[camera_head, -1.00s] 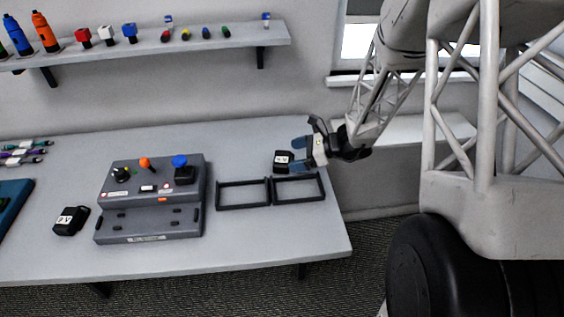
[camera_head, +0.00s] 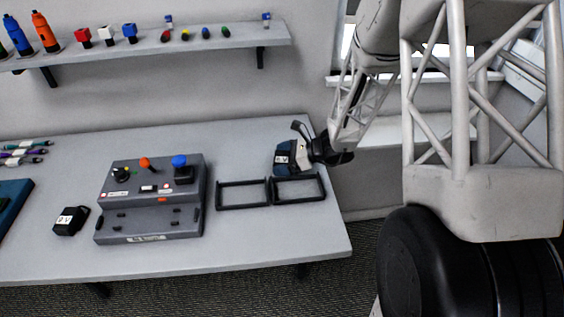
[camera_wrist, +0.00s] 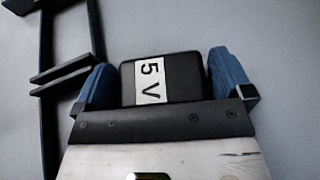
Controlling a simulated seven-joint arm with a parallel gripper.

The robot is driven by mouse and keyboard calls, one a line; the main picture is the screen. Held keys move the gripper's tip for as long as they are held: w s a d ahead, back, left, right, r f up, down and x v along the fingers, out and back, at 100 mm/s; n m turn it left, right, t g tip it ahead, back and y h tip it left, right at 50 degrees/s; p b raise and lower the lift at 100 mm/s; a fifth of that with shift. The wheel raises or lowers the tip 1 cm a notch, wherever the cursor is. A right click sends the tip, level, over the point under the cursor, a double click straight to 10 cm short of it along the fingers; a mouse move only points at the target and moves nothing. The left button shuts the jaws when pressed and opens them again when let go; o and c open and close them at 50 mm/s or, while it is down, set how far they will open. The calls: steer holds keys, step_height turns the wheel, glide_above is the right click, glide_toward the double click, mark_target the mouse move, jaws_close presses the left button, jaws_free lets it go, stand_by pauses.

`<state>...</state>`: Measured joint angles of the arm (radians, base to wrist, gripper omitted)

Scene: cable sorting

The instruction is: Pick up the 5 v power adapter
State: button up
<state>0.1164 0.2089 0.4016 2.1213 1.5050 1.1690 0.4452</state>
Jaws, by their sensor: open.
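The 5 V power adapter (camera_wrist: 186,78) is a black block with a white "5 V" label, lying on the table. In the wrist view it sits between the two blue fingers of my gripper (camera_wrist: 165,80), with a narrow gap on each side. In the head view my gripper (camera_head: 287,158) is at the table's right part, around the adapter (camera_head: 281,159), which is partly hidden by the fingers. My gripper is open.
Two empty black frames (camera_head: 270,194) lie just in front of the adapter; one frame's edge (camera_wrist: 62,72) shows left in the wrist view. A grey control box (camera_head: 150,224) and another black adapter (camera_head: 70,221) stand further left. A shelf (camera_head: 150,46) runs along the wall.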

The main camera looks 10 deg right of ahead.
mark_target(282, 158)
stand_by(0.3)
steer(key=c, duration=0.8)
steer(key=shift+o, duration=0.2)
steer(key=shift+r, duration=0.2)
steer(key=shift+r, duration=1.6)
steer(key=s, duration=0.5)
steer(key=s+d+r, duration=0.1)
steer(key=s, duration=0.4)
steer(key=s+d, duration=0.1)
steer(key=s, duration=0.4)
steer(key=shift+s+d+r, duration=0.1)
steer(key=shift+s+r, duration=0.15)
steer(key=shift+s, duration=0.15)
